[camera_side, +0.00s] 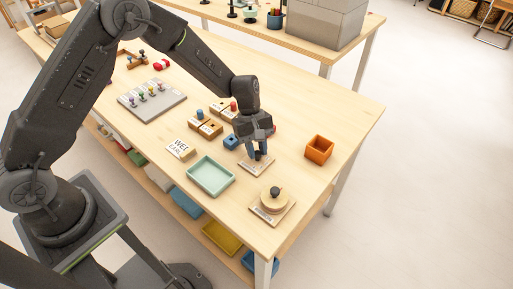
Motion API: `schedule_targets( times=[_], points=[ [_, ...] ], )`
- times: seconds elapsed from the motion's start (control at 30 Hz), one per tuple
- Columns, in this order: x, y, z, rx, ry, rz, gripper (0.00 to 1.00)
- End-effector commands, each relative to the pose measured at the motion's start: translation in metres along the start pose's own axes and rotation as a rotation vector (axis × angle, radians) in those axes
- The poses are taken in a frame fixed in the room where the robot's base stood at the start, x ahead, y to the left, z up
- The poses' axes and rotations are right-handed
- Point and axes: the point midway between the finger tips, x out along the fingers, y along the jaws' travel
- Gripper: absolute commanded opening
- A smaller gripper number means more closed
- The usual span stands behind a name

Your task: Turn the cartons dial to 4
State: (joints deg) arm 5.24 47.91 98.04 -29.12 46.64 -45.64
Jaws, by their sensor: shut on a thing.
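My gripper (258,156) points down over a small pale plate (250,168) near the middle of the table. Its fingers are shut on a dial knob on that plate, and they hide most of the knob. The plate's markings are too small to read, so I cannot tell the dial's number or confirm its cartons label.
A mint tray (228,187) and a lettered block (181,150) lie left of my gripper. An orange open box (319,149) stands to the right. Bare table lies between the orange box and the round dial.

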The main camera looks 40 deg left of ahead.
Motion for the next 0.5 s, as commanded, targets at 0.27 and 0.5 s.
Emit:
schedule_targets(
  times=[0.27,0.5],
  points=[
    [0.0,0.002,0.0005,0.195,-0.002,-0.081,0.01],
    [0.0003,0.003,0.0009,0.406,-0.002,-0.169,0.01]
  ],
)
